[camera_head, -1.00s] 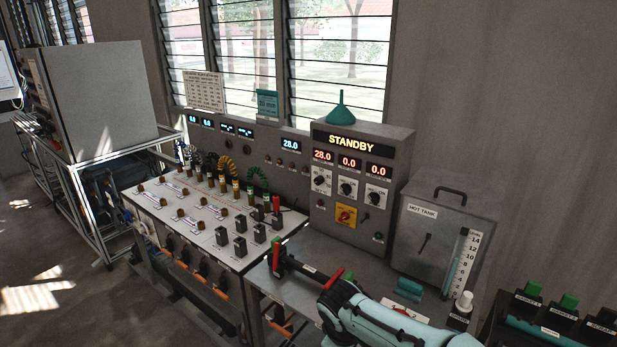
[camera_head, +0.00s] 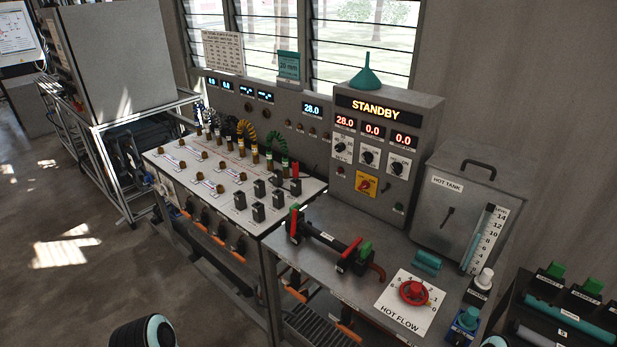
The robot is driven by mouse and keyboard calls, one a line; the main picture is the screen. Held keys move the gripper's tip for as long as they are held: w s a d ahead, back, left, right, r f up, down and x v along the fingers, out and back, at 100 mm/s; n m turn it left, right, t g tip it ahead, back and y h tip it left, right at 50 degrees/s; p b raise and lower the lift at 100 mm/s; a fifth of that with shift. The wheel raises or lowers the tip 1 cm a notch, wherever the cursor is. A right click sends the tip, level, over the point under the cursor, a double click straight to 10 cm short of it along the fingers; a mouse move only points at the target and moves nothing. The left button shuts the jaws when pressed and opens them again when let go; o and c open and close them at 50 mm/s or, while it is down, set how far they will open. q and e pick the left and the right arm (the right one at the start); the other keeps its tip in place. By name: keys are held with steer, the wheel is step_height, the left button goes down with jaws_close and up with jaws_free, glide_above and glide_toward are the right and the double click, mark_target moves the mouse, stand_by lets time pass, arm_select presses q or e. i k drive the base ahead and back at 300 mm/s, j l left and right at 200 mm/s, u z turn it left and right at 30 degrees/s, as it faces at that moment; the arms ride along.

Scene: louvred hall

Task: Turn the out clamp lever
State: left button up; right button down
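On the grey bench, a dark pipe (camera_head: 326,238) lies between two black clamp blocks with green tops. The left clamp has a red lever (camera_head: 294,224) standing close to upright. The right clamp has a red lever (camera_head: 352,246) slanting up to the right, beside its green top (camera_head: 365,250). The labels on the clamps are too small to read, so I cannot tell which one is marked out. Neither gripper shows in the head view.
A red valve wheel (camera_head: 413,293) sits on the white HOT FLOW plate (camera_head: 398,318), right of the clamps. The hot tank (camera_head: 466,215) and the STANDBY panel (camera_head: 385,150) stand behind. A teal cylinder (camera_head: 426,263) lies near the tank. A dark rack (camera_head: 560,305) stands at right.

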mark_target(293, 233)
steer(key=i+j+z, duration=0.2)
steer(key=i+j, duration=0.55)
steer(key=j, duration=0.15)
